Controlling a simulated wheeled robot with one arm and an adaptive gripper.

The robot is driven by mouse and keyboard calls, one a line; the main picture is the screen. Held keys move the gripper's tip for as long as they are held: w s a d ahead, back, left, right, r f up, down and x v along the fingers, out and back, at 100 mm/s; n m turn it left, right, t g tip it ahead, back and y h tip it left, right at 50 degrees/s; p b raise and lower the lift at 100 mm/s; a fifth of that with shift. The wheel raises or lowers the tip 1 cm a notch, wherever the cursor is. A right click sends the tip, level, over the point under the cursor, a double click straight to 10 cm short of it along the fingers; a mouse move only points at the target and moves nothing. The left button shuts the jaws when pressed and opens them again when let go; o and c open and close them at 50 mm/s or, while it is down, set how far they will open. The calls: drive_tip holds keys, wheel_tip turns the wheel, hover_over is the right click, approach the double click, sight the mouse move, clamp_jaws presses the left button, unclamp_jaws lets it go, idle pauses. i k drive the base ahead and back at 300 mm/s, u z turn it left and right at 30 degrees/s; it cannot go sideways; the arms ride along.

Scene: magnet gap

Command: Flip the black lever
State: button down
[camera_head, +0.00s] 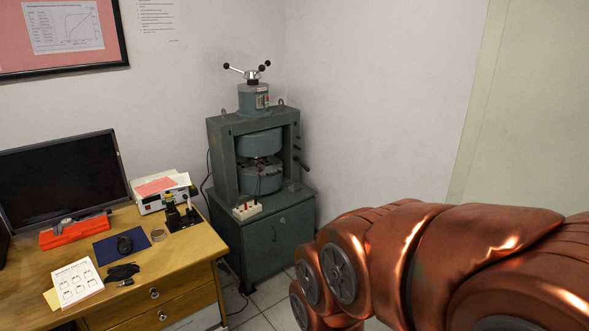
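A tall grey-green machine (226,160) stands on a cabinet in the room's corner, with two round blocks and a narrow gap between them. A bright handle with black-knobbed arms (252,74) sits on its top. Short dark levers (302,163) stick out from its right side. A small black device (178,216) with upright parts stands on the desk. I cannot tell which of these is the black lever. My copper-coloured arm fills the lower right, to the right of the cabinet. My gripper is not in view.
A white socket block (247,211) sits on the cabinet (278,240). Tiled floor (270,293) shows in front.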

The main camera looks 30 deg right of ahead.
sight(301, 163)
drive_tip(key=i, duration=1.25)
drive_tip(key=z, duration=1.2)
drive_tip(key=i, duration=1.9)
drive_tip(key=u, duration=1.15)
